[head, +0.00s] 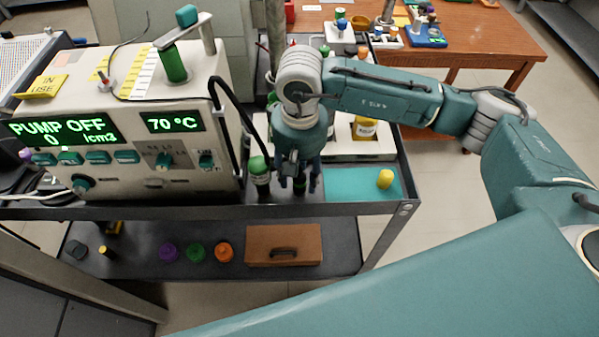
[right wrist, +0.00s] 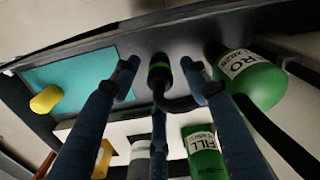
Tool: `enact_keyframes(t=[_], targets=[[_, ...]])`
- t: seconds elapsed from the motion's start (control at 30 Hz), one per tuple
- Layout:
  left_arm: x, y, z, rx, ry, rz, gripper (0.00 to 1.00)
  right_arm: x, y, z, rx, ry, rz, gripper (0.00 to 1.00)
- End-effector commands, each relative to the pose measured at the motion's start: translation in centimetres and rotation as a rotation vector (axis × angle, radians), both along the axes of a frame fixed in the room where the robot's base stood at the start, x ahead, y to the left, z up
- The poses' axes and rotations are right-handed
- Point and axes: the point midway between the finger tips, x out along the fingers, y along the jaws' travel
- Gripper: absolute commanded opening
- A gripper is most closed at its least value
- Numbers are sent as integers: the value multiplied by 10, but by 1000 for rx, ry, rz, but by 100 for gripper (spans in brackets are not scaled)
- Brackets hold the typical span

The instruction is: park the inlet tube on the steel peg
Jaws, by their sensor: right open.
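The black inlet tube (head: 235,118) arches from the instrument's side down toward the cart top in the head view. In the right wrist view the tube (right wrist: 178,106) bends up to a dark upright end piece with a green band (right wrist: 158,68). My right gripper (head: 299,184) points down over the cart top, open. In the right wrist view its fingertips (right wrist: 159,72) stand on either side of the end piece, with a gap visible; a third finger lies below. I cannot make out the steel peg with certainty; the gripper hides this spot in the head view. My left gripper is not in view.
A teal mat (head: 345,186) with a yellow object (head: 385,179) lies to the right. The instrument (head: 150,125), reading PUMP OFF, fills the left. White racks with bottles stand behind the gripper.

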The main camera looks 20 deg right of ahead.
Motion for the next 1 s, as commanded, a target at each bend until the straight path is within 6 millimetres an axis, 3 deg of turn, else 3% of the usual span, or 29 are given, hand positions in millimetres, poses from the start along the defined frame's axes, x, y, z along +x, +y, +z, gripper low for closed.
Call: enact_keyframes(t=[0.23, 0.5, 0.7, 1.0], targets=[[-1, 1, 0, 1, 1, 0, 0, 1, 0, 18, 1, -3, 0, 45], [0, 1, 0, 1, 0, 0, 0, 1, 0, 76, 1, -5, -1, 45], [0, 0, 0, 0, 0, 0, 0, 0, 0, 108, 1, -2, 0, 45], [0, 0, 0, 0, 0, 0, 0, -1, 0, 120, 0, 1, 0, 45]])
